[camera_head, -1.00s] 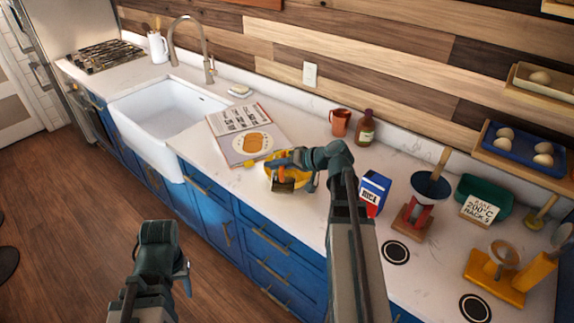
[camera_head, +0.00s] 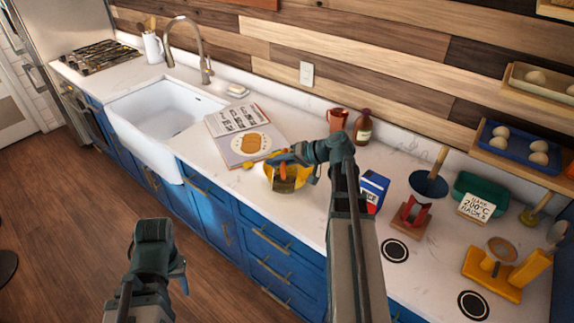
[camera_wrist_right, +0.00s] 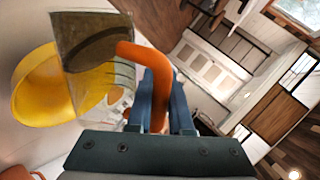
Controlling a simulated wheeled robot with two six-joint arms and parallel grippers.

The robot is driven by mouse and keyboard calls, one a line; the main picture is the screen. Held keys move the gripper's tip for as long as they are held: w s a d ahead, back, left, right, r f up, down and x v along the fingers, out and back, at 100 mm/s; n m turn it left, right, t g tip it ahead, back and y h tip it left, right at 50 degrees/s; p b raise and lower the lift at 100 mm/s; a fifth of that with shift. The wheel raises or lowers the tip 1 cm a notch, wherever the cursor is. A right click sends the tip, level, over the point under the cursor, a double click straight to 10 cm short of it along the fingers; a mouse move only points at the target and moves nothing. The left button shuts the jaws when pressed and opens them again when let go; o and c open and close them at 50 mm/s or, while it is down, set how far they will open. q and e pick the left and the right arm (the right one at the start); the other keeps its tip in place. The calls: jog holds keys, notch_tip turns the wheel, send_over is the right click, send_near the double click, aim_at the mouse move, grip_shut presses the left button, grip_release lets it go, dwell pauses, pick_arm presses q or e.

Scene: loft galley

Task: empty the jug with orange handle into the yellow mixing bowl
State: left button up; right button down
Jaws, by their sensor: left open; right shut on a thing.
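The jug with the orange handle (camera_wrist_right: 95,65) is see-through, with markings on its wall and a dark band inside. My right gripper (camera_wrist_right: 158,100) is shut on its orange handle (camera_wrist_right: 158,75). In the head view the jug (camera_head: 288,184) is at the yellow mixing bowl (camera_head: 270,178), partly hiding it; the right gripper (camera_head: 290,158) is above. The bowl (camera_wrist_right: 38,88) also shows behind the jug in the right wrist view. Whether liquid is flowing, or how much is left, I cannot tell. My left gripper (camera_head: 180,278) is open and empty, in front of the cabinets.
An open cookbook (camera_head: 243,135) lies left of the bowl. A red-brown mug (camera_head: 338,119) and a brown bottle (camera_head: 363,128) stand behind. The sink (camera_head: 165,115) is left.

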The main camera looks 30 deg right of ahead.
jog(key=shift+w+r, duration=0.15)
jog(key=shift+w, duration=0.05)
jog(key=shift+d+r+p, duration=0.15)
jog(key=shift+p, duration=0.15)
jog(key=shift+w, duration=0.1)
